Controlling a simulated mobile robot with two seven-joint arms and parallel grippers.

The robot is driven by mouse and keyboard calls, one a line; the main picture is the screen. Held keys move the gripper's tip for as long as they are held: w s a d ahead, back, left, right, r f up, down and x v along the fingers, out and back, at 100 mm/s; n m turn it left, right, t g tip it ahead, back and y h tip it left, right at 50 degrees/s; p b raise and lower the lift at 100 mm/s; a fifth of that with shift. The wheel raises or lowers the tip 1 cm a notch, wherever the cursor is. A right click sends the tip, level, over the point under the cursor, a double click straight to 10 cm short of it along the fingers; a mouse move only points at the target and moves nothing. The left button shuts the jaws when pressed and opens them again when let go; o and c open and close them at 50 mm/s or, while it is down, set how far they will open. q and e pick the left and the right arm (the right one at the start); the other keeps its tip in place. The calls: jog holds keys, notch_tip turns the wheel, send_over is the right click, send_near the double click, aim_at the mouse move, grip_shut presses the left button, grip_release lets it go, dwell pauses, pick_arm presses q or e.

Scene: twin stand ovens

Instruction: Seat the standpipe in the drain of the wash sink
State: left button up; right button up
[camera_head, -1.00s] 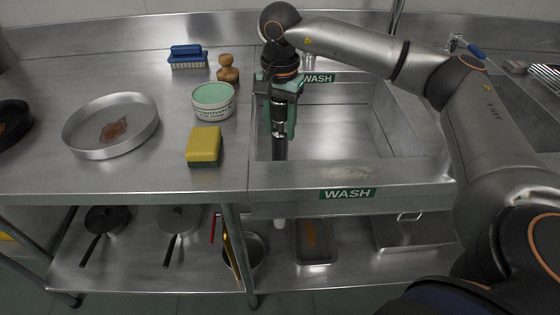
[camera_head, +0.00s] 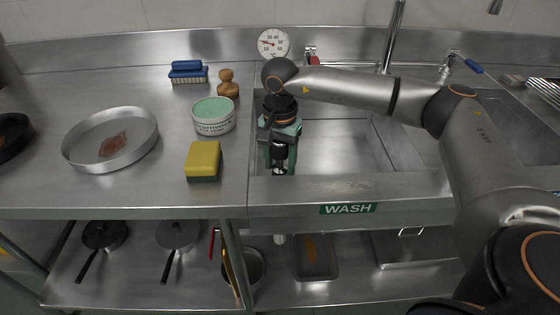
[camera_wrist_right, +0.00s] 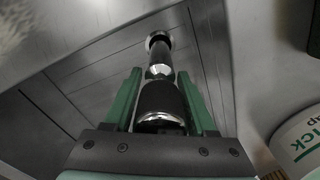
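My right gripper (camera_head: 279,158) points down inside the left end of the wash sink (camera_head: 300,190). Its green fingers are on both sides of the standpipe (camera_wrist_right: 160,100) and appear shut on its black upper part. In the right wrist view the fingers (camera_wrist_right: 160,85) flank the black grip, with a chrome collar and dark tube beyond. The pipe reaches toward a chrome ring (camera_wrist_right: 158,38); I cannot tell whether this is the drain or the pipe's foot. In the head view the sink's front rim hides the pipe's lower end. My left gripper is not in view.
Left of the sink, the counter holds a yellow sponge (camera_head: 203,160), a green-topped tub (camera_head: 213,116), a wooden-handled brush (camera_head: 228,84), a blue brush (camera_head: 187,72) and a round pan (camera_head: 110,138). A faucet (camera_head: 393,40) stands behind the sink. Pans lie on the lower shelf.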

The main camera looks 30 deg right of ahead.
jog(key=shift+o, duration=1.4)
jog(key=shift+r, duration=0.1)
notch_tip(320, 180, up, 11)
jog(key=shift+r+p, duration=0.1)
jog(key=shift+p, duration=0.5)
jog(key=shift+r, duration=0.5)
